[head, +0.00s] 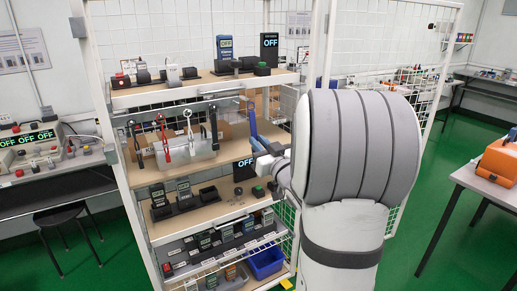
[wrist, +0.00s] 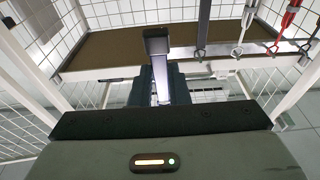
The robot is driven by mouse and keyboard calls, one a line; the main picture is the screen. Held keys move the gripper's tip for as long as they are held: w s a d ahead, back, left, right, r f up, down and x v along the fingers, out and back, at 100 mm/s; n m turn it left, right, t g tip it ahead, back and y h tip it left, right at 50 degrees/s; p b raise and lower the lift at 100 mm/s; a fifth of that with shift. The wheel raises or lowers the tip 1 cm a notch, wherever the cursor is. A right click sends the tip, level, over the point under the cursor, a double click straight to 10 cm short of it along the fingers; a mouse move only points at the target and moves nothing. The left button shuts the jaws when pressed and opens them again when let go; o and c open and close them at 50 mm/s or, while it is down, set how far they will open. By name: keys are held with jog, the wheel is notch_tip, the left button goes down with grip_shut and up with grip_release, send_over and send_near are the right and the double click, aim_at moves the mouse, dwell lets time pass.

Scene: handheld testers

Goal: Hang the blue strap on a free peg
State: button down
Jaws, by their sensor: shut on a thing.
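The blue strap (head: 252,121) shows in the head view as a narrow upright band at the right end of the shelf bay. My gripper (head: 262,149) is shut on it, close to its lower visible part; my arm hides what lies to the right. Several straps hang in a row to the left: a black one (head: 136,143), a red one (head: 164,141), a white one (head: 190,138) and another dark one (head: 214,130). The wrist view shows the red strap (wrist: 290,17) and their rings along a pale rail (wrist: 225,65). I cannot make out a bare peg clearly.
The upper shelf (head: 150,97) holds several testers, and the shelf below (head: 195,217) holds more. White rack posts (head: 113,165) and wire mesh enclose the bay. A blue bin (head: 266,263) sits low down.

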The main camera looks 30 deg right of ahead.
jog(key=w+f, duration=0.1)
jog(key=w, duration=0.8)
jog(key=shift+w+a+f, duration=0.15)
jog(key=shift+w+f, duration=0.2)
jog(key=shift+f, duration=0.05)
dwell(0.5)
dwell(0.8)
jog(key=c, duration=1.3)
grip_release()
